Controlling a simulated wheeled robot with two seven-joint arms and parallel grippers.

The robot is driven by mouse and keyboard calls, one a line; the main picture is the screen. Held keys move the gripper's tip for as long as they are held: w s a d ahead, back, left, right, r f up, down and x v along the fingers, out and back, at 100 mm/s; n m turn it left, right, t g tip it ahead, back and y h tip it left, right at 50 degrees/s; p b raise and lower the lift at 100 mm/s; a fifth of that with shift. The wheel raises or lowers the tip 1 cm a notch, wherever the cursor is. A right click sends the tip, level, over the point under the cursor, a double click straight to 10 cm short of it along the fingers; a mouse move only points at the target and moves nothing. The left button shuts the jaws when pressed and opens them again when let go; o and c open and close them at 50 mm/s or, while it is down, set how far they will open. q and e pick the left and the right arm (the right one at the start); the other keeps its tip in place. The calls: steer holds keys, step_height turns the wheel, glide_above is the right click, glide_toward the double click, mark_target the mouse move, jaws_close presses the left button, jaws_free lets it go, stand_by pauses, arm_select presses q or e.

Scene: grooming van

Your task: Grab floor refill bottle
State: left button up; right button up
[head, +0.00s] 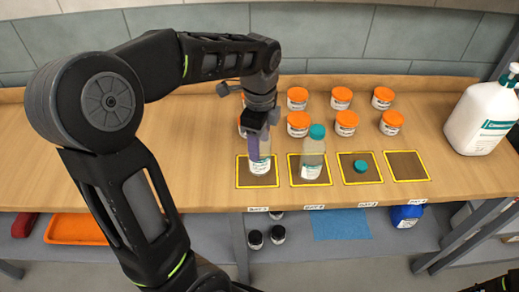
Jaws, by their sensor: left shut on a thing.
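My left gripper (262,125) reaches down over the bench and is shut on a clear bottle (261,160) with a white label. The bottle is upright at the first yellow-framed dark square (243,180); the gripper hides its top, and I cannot tell whether its base touches the square. A similar bottle (313,155) with a teal cap stands on the second square. A loose teal cap (361,166) lies on the third square, and the fourth square (406,166) is empty. I cannot tell from the labels which bottle is the floor refill. My right gripper is not in view.
Several orange-lidded jars (341,98) stand behind the squares. A large white jug (482,118) stands at the bench's right end. Below are an orange tray (76,229), dark-capped small bottles (256,240), a blue cloth (341,226) and a blue container (405,216). The bench's left part is clear.

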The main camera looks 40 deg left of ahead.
arm_select(q)
step_height(320, 180, up, 7)
steer(key=shift+b, duration=0.3)
